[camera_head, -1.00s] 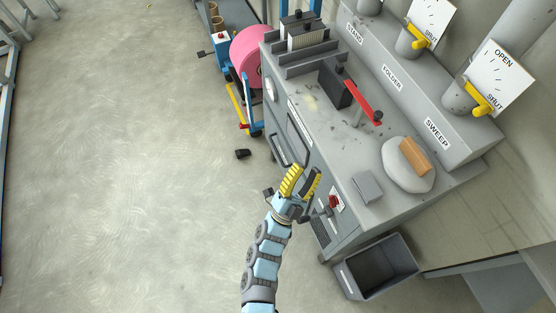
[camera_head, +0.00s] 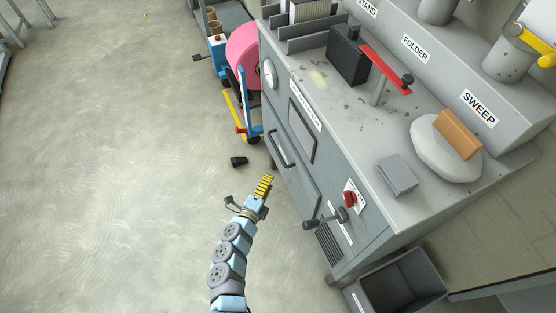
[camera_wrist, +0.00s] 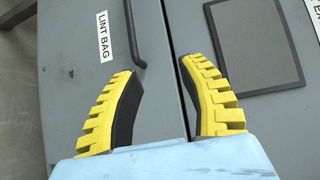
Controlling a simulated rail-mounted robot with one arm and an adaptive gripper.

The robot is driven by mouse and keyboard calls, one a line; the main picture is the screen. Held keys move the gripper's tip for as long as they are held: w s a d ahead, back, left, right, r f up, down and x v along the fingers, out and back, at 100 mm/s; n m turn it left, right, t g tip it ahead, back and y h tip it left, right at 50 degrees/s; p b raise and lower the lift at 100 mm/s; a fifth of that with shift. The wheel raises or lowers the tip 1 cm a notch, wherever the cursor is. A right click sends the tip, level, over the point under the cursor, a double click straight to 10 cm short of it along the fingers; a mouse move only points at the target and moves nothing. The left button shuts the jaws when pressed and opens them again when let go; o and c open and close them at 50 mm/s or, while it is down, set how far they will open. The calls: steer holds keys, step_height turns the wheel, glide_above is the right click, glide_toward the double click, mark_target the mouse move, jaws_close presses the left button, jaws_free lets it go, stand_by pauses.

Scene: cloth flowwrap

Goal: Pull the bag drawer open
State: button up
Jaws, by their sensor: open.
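The bag drawer (camera_head: 297,174) is a grey panel low on the front of the grey machine and looks closed. In the wrist view its front (camera_wrist: 80,100) carries a "LINT BAG" label (camera_wrist: 104,37). Its dark bar handle (camera_head: 282,150) also shows in the wrist view (camera_wrist: 134,35), with its lower end close to the left fingertip. My gripper (camera_head: 268,178) is in front of the machine, just below the handle in the head view. In the wrist view its yellow and black fingers (camera_wrist: 155,68) are spread with nothing between them. Whether a finger touches the handle I cannot tell.
A crank lever (camera_head: 325,218) and a red knob (camera_head: 350,198) jut from the machine's front. A grey bin (camera_head: 400,283) stands below right. A small black object (camera_head: 238,161) lies on the floor. A pink roll (camera_head: 242,52) stands behind. The floor at left is clear.

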mark_target(278, 151)
step_height(278, 151, down, 4)
steer(key=w+a+y+b, duration=0.1)
steer(key=a, duration=0.2)
steer(key=shift+d+b+x, duration=0.1)
steer(key=shift+b+x, duration=1.75)
steer(key=shift+x, duration=2.5)
steer(key=shift+d+b+x, duration=0.15)
steer(key=shift+b+x, duration=1.7)
steer(key=shift+x, duration=2.45)
steer(key=shift+m, duration=0.3)
steer(key=shift+s, duration=0.1)
jaws_close()
